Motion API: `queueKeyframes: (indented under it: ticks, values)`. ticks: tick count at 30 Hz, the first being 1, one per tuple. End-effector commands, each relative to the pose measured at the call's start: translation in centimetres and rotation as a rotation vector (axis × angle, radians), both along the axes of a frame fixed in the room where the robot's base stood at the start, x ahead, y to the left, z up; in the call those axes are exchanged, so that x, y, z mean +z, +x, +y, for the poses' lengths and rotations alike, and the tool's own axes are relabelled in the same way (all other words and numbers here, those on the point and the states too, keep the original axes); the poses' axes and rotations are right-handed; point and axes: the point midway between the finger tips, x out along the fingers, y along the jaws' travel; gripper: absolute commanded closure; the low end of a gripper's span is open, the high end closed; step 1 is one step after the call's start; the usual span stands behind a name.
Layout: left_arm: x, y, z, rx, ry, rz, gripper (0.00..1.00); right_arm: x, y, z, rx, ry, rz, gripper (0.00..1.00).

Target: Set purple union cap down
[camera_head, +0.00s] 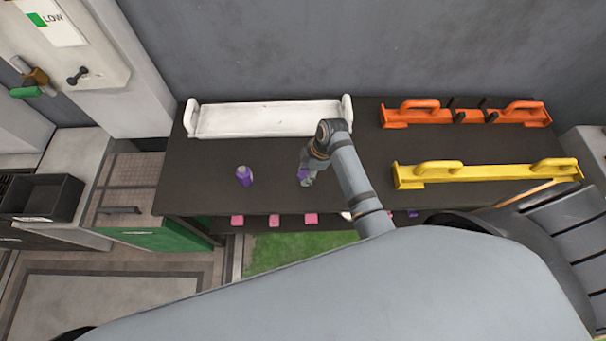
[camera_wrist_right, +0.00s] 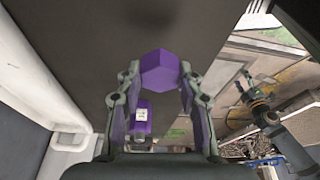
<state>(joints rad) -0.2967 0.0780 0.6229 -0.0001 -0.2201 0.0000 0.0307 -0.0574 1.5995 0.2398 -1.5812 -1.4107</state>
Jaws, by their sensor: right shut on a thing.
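The purple union cap (camera_wrist_right: 160,70) has a faceted, hexagon-like end and sits between the fingertips of my right gripper (camera_wrist_right: 160,82) in the right wrist view. My right gripper (camera_head: 306,180) is shut on it above the dark table (camera_head: 205,185) in the head view, where only a small purple patch of the cap (camera_head: 303,173) shows. I cannot tell how far above the tabletop it is. A second purple piece (camera_head: 244,175) stands apart on the table to the left. A purple piece with a white label (camera_wrist_right: 141,116) shows in the right wrist view. My left gripper is out of view.
A white tray (camera_head: 268,119) with end handles lies at the back. An orange handled rack (camera_head: 400,121) and a yellow one (camera_head: 440,177) lie right of my arm. Pink pieces (camera_head: 275,220) show below the front edge. The left tabletop is mostly clear.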

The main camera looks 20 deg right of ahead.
Motion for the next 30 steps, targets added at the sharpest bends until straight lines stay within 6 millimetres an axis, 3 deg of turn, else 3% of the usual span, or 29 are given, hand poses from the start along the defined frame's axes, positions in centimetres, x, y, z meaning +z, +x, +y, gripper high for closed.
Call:
queueKeyframes:
  ticks: [9,15,26,27,30]
  values:
    - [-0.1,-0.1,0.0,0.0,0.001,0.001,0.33,-1.8,1.4,0.0,0.001,0.0,0.0,1.0]
    - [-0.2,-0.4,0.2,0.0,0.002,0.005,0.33,-4.6,1.4,0.0,0.001,-0.001,0.002,1.0]
    - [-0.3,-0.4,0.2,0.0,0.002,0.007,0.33,-5.1,1.4,0.0,0.0,-0.001,0.001,1.0]
    - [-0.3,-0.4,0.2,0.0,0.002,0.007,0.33,-5.1,1.4,0.0,0.001,-0.001,0.001,0.61]
    - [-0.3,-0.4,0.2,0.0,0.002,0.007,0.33,-5.1,1.4,0.0,0.001,-0.001,0.001,0.47]
